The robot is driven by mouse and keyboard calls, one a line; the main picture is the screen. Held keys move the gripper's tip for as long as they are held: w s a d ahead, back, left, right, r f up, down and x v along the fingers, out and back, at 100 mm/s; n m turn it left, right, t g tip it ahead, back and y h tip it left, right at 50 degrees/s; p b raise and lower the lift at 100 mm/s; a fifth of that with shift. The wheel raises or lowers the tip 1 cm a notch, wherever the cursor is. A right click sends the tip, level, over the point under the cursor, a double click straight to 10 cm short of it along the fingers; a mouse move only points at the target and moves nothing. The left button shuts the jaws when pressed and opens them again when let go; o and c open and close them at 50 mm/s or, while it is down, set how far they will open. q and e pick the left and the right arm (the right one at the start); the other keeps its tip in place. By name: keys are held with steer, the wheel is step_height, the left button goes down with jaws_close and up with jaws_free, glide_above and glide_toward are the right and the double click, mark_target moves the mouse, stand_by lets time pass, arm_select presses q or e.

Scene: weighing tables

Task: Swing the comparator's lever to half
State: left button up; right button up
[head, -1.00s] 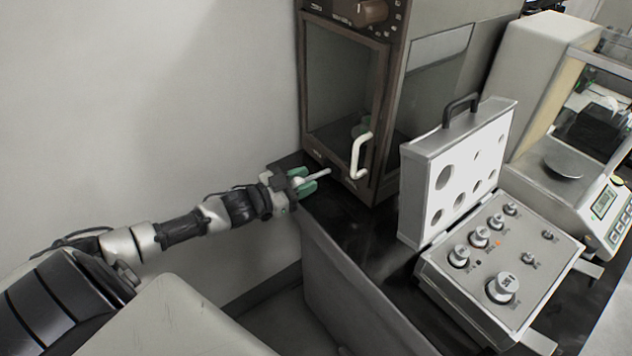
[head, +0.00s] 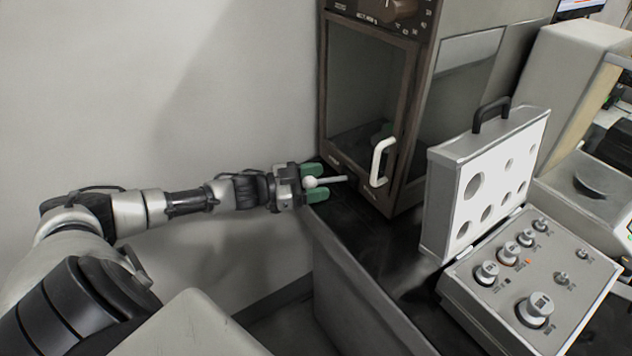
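The comparator (head: 455,100) is a tall dark-framed cabinet with a glass door and a white door handle (head: 382,162). Its lever (head: 330,180) is a pale rod with a white ball knob at its left end, low beside the cabinet's front corner. The rod points leftward, nearly level in the picture. My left gripper (head: 312,182) has green fingertips, one above and one below the knob. The fingers stand apart around the knob; slight contact cannot be ruled out. My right gripper is not in view.
A grey case with round holes and a black handle (head: 485,185) stands on the dark bench (head: 385,270). A control box with several knobs (head: 530,280) is in front of it. A balance (head: 595,180) stands farther right. A plain wall is behind my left arm.

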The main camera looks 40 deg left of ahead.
arm_select(q)
steer(key=p+v, duration=0.1)
steer(key=v, duration=0.9)
steer(key=shift+s+a, duration=0.25)
steer(key=shift+a, duration=0.05)
